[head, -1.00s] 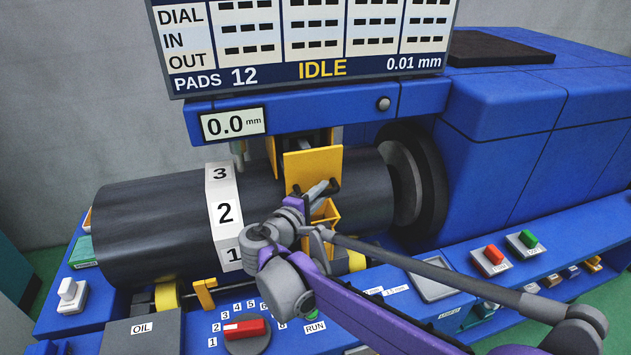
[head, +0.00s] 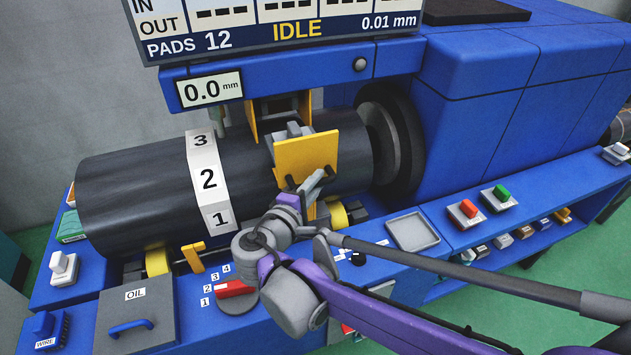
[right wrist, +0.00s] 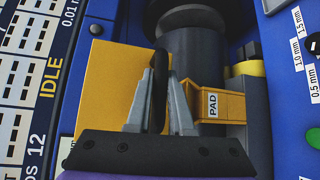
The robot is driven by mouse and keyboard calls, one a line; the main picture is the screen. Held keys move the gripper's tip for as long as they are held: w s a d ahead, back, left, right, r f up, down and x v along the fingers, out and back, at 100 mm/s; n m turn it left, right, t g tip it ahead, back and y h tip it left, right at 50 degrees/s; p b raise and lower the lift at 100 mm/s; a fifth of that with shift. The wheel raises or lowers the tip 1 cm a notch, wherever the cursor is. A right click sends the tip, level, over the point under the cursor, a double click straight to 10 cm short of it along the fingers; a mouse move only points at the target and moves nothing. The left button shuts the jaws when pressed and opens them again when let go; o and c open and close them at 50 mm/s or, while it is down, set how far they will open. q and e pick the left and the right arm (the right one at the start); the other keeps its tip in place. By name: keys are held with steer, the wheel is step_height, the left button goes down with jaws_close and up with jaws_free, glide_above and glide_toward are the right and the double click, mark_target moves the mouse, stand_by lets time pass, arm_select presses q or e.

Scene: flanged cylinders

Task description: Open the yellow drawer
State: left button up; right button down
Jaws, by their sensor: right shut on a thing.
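The yellow drawer (head: 318,152) stands out from its yellow housing (head: 252,120), over the black cylinder (head: 120,195). Grey blocks (head: 290,131) show behind its front plate. My right gripper (head: 313,182) reaches the lower part of the front plate from below. In the right wrist view, the yellow front (right wrist: 108,85) fills the left middle, and my right gripper (right wrist: 161,76) is shut on the drawer's dark handle (right wrist: 160,60). The handle is mostly hidden in the head view. My left gripper is not in view.
A yellow box labelled PAD (right wrist: 232,106) sits just right of my fingers in the right wrist view. The display panel (head: 240,25) hangs above. A red selector knob (head: 232,289) and an OIL cover (head: 130,325) are on the front ledge.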

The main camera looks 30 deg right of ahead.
steer(key=c, duration=0.8)
jaws_free()
steer(key=v, duration=1)
steer(key=shift+s+a+b, duration=0.2)
steer(key=shift+a+b, duration=0.15)
steer(key=shift+b, duration=0.05)
steer(key=s+d+f+m+g+y, duration=0.1)
steer(key=s+d+f+g+y, duration=0.15)
steer(key=f, duration=0.55)
steer(key=s+a+f+m+y, duration=0.2)
steer(key=s+f+m+y, duration=0.1)
steer(key=f+y, duration=0.2)
steer(key=s+a+f+m+y, duration=0.3)
steer(key=f+m+y, duration=0.1)
steer(key=f+y, duration=0.2)
steer(key=shift+s+a+f, duration=0.15)
steer(key=shift+s+f, duration=0.2)
steer(key=shift+f, duration=0.55)
